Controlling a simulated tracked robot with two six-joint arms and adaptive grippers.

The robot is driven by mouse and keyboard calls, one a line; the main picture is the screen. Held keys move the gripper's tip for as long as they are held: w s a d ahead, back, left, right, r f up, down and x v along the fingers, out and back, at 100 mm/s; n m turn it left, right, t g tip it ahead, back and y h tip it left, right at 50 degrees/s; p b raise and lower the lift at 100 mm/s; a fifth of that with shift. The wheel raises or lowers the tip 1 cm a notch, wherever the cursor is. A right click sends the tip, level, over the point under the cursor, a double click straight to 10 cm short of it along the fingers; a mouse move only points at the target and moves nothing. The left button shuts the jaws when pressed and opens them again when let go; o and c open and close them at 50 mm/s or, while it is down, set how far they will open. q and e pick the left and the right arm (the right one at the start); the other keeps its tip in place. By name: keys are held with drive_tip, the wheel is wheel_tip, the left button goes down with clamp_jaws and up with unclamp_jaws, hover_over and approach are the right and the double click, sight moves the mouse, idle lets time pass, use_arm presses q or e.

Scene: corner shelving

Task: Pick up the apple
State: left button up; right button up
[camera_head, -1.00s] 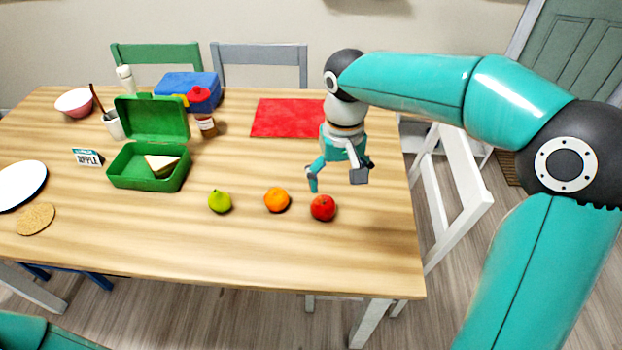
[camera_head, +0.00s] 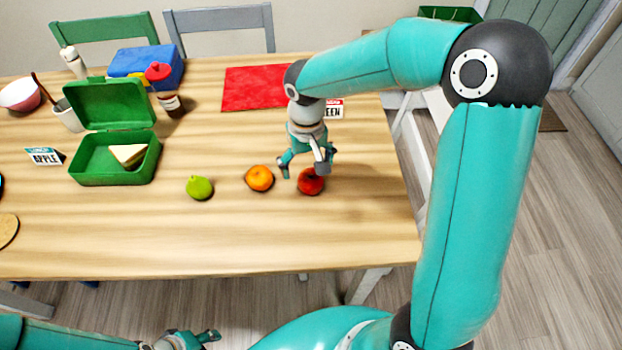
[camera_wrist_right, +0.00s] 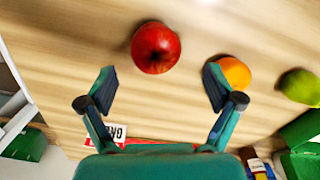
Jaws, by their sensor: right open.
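The red apple (camera_head: 311,183) sits on the wooden table at the right end of a row of fruit. My right gripper (camera_head: 303,169) is open just above and behind it, with one finger partly covering the apple. In the right wrist view, the apple (camera_wrist_right: 155,46) lies just beyond the open, empty fingertips (camera_wrist_right: 158,75), roughly centred between them. My left gripper (camera_head: 190,340) shows only partly at the bottom edge, away from the fruit; its jaw state is unclear.
An orange (camera_head: 259,178) sits close left of the apple, and a green fruit (camera_head: 199,187) further left. A green lunchbox (camera_head: 110,178) holds a sandwich (camera_head: 128,154). A red mat (camera_head: 252,90) lies behind. The table front (camera_head: 240,235) is clear.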

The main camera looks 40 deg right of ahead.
sight(311, 175)
drive_tip(key=shift+s+d+f, duration=0.15)
drive_tip(key=shift+f, duration=1.3)
drive_tip(key=shift+s+d+f, duration=0.1)
drive_tip(key=shift+s+f, duration=0.05)
drive_tip(key=shift+f, duration=1.3)
drive_tip(key=shift+c, duration=0.3)
drive_tip(key=c, duration=1.2)
drive_tip(key=shift+r, duration=0.1)
